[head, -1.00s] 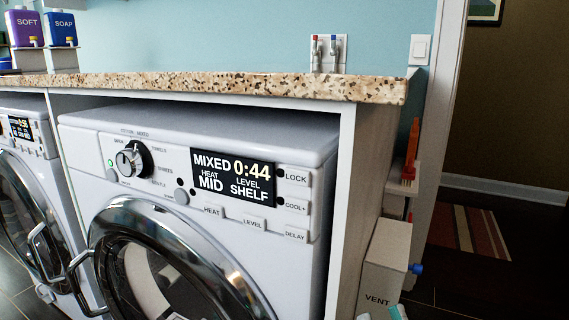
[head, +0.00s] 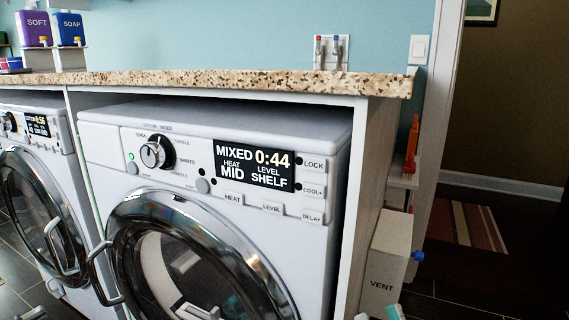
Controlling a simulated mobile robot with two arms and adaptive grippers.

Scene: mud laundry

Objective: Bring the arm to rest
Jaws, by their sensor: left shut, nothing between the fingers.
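My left gripper (head: 33,313) shows only as a small grey piece at the bottom left edge, low in front of the left washer. It is shut with nothing visible in it, and most of it is cut off. What seems to be my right gripper (head: 380,314) shows as pale and teal tips at the bottom edge, below the vent box. The rest of it is out of the frame, so I cannot tell its opening.
A front-loading machine (head: 215,215) with a lit display stands under the granite counter (head: 230,82); another machine (head: 40,185) is at left. The vent box (head: 388,265) stands right of the cabinet. Soft (head: 33,28) and soap (head: 68,30) containers stand back left. Dark floor is open at right.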

